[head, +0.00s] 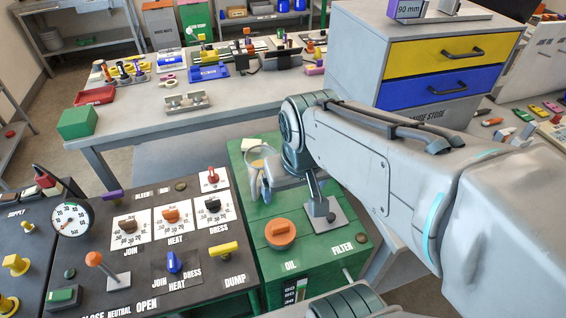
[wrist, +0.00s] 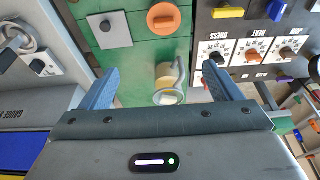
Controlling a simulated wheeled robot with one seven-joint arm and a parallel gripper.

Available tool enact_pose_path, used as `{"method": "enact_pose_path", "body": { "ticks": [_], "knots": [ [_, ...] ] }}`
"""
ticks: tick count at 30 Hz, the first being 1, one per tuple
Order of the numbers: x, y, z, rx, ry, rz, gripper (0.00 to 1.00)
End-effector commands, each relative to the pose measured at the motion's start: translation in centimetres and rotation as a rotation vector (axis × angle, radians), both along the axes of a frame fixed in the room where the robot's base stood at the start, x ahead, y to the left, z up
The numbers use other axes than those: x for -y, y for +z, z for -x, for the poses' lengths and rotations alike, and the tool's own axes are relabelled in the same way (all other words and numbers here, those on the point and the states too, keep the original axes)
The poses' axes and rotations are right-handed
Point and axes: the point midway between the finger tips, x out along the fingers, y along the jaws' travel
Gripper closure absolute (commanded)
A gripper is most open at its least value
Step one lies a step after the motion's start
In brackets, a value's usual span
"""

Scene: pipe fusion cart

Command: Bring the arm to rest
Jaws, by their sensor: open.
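My gripper (wrist: 163,72) shows in the wrist view with its two blue-grey fingers spread apart and nothing gripped between them. Beyond the gap is a pale yellowish, cup-like part (wrist: 168,82) at the green oil tank (wrist: 140,60); I cannot tell how close it is to the fingers. In the head view my arm (head: 390,175) reaches in from the right, bent down over the green tank (head: 325,265). The gripper end is low over the tank top and partly hidden by the arm.
The tank top carries an orange OIL cap (head: 280,234) and a grey FILTER plate with a lever (head: 325,214). A control panel (head: 205,275) with knobs and levers adjoins on the left. A drawer cabinet (head: 418,25) stands behind my arm. A workbench (head: 225,98) lies beyond.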

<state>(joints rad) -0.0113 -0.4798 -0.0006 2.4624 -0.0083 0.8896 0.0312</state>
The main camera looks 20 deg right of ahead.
Motion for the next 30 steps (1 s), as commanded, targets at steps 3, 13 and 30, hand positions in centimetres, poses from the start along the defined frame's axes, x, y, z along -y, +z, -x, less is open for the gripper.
{"method": "enact_pose_path", "body": {
  "ticks": [3,13,30],
  "knots": [
    [0.1,-0.4,1.6,-0.001,0.018,0.001,0.15],
    [0.1,-0.5,2.1,-0.003,0.026,0.001,0.15],
    [0.1,-0.5,2.1,-0.003,0.025,0.002,0.15]
  ]
}}
